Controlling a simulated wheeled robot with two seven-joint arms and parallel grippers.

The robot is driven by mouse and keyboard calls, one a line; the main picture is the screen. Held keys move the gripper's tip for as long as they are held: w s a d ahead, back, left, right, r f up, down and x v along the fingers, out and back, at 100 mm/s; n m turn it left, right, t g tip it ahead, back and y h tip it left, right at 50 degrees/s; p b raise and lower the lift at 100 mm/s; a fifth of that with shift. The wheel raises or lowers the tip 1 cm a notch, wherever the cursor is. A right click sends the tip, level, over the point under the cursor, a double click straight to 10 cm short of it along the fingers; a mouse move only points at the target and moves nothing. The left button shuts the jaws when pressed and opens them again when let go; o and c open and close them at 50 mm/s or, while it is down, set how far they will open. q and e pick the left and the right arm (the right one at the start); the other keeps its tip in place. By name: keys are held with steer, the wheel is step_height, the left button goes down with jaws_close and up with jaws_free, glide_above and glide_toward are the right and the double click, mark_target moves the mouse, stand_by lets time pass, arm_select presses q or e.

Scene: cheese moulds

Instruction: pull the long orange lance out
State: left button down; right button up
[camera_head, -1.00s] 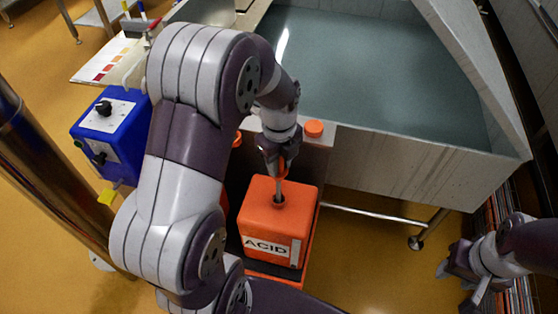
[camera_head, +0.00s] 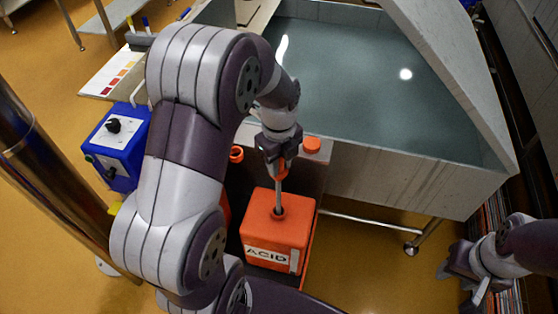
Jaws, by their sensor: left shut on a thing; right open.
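An orange canister (camera_head: 274,232) labelled ACID stands on the floor side of the vat, in an orange tray. The lance shows as a grey rod (camera_head: 278,198) standing upright in the canister's top opening, with an orange part (camera_head: 281,172) at its upper end. My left gripper (camera_head: 280,165) is above the canister and shut on the lance's orange upper part. The lance's lower end is hidden inside the canister. My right gripper (camera_head: 462,284) is open and empty at the lower right, well away from the canister.
A large steel vat (camera_head: 420,184) of bluish liquid stands behind the canister. A blue pump box (camera_head: 118,146) is at the left beside a steel column (camera_head: 45,180). Orange caps (camera_head: 312,145) show behind the canister. Yellow floor is clear right of it.

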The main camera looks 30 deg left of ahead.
step_height(320, 180, up, 21)
steer(key=p, duration=2)
steer(key=shift+f, duration=0.15)
stand_by(0.5)
